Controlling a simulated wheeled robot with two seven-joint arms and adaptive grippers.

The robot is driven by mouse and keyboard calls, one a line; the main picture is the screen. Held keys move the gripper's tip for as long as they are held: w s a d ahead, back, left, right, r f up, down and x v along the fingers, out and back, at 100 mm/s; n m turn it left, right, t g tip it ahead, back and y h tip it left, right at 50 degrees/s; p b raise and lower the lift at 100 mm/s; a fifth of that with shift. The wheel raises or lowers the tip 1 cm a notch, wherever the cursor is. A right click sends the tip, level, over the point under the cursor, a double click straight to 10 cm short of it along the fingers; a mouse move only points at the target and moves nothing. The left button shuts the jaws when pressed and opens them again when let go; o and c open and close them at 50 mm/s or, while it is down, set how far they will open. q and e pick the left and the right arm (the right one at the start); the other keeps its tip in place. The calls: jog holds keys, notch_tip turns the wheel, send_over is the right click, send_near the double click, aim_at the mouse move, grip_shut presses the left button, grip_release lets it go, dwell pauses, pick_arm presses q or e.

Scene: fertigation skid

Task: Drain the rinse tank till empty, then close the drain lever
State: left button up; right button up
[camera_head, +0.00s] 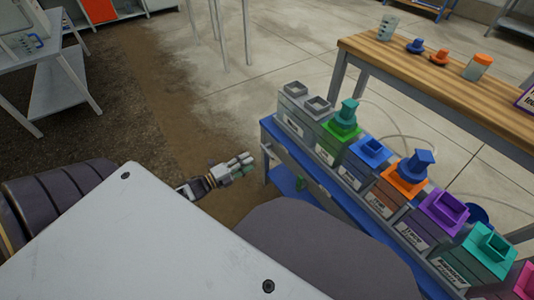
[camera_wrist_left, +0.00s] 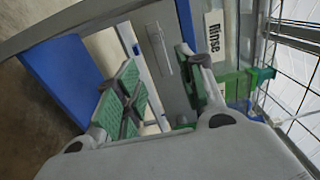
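The Rinse label (camera_wrist_left: 215,36) shows in the left wrist view, on a light grey tank face at the upper right. I cannot make out the drain lever or the water level.
Several tanks with coloured collars stand on the skid's blue frame (camera_head: 268,130). A wooden bench (camera_head: 410,65) with a jar (camera_head: 477,67) and small fittings stands behind. A grey-white table (camera_head: 60,60) is at upper left.

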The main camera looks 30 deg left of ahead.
aim_at(267, 152)
pick_arm(q)
jog(key=shift+b+x, duration=1.9)
jog(key=shift+x, duration=3.45)
pick_arm(e)
jog(key=shift+a+f+y, duration=0.15)
jog(key=shift+a+f, duration=0.05)
jog(key=shift+f, duration=0.8)
jog(key=shift+a+f+y, duration=0.15)
jog(key=shift+a+f, duration=0.05)
jog(key=shift+f, duration=0.75)
jog(key=shift+w, duration=0.1)
pick_arm(q)
grip_shut()
pick_arm(e)
jog(key=shift+w+r, duration=0.1)
jog(key=shift+r, duration=0.05)
